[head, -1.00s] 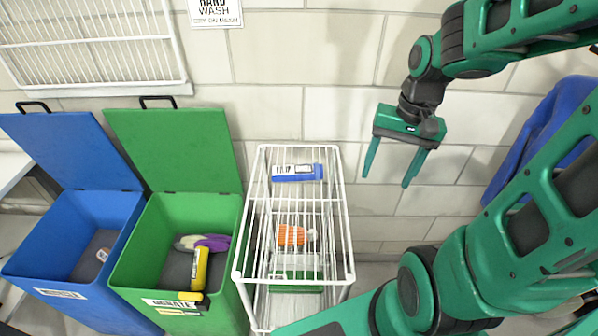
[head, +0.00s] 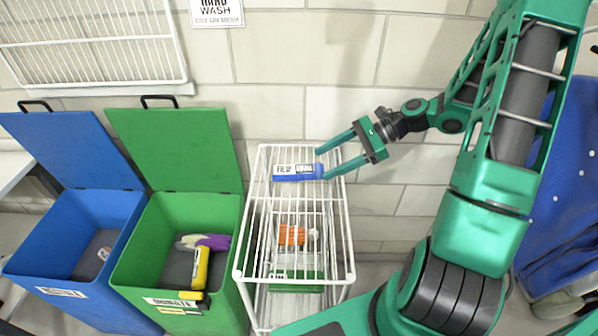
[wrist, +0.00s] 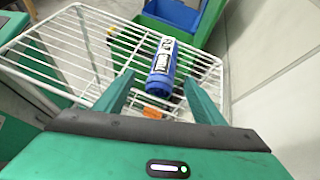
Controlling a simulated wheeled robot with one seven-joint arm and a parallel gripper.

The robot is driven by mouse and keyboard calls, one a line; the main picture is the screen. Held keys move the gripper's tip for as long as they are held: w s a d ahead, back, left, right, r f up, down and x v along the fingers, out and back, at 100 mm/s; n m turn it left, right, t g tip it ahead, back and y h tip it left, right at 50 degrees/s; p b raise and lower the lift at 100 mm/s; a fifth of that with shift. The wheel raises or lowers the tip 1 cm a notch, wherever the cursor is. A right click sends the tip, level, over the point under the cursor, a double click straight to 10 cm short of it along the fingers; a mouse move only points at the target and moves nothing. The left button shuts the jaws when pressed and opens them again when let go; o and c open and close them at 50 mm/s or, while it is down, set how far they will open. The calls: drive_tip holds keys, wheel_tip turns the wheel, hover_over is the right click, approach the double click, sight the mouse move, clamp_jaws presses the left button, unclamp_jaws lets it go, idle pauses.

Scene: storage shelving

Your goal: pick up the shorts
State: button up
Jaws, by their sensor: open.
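I cannot make out anything that is clearly shorts. A blue tube-like container (head: 297,172) with a white label lies on top of the white wire rack (head: 238,274). My gripper (head: 323,164) is open, its two fingers at the right end of the blue container. In the wrist view the container (wrist: 163,62) lies ahead, its near end between or just beyond the fingertips; whether they touch it I cannot tell. A purple and pale item (head: 214,242), perhaps cloth, lies in the green bin (head: 225,290) beside a yellow bottle (head: 201,268).
A blue bin (head: 110,290) with raised lid stands left of the green bin, also open. An orange item (head: 291,235) and a green item sit inside the rack. Blue material (head: 565,190) hangs at the right. The tiled wall stands close behind the rack.

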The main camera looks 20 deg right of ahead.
sight(312, 164)
drive_tip(key=shift+w+d+r+m+t+y, duration=0.1)
drive_tip(key=shift+w+d+m+t+y, duration=0.3)
drive_tip(key=shift+d+m+y, duration=0.45)
drive_tip(key=shift+m, duration=0.25)
drive_tip(key=x, duration=0.5)
drive_tip(key=shift+a, duration=0.4)
drive_tip(key=x, duration=0.4)
drive_tip(key=shift+s, duration=0.25)
drive_tip(key=shift+w+a+f, duration=0.2)
drive_tip(key=shift+a+f, duration=0.2)
drive_tip(key=shift+a, duration=0.2)
drive_tip(key=shift+c, duration=0.7)
drive_tip(key=c, duration=1.1)
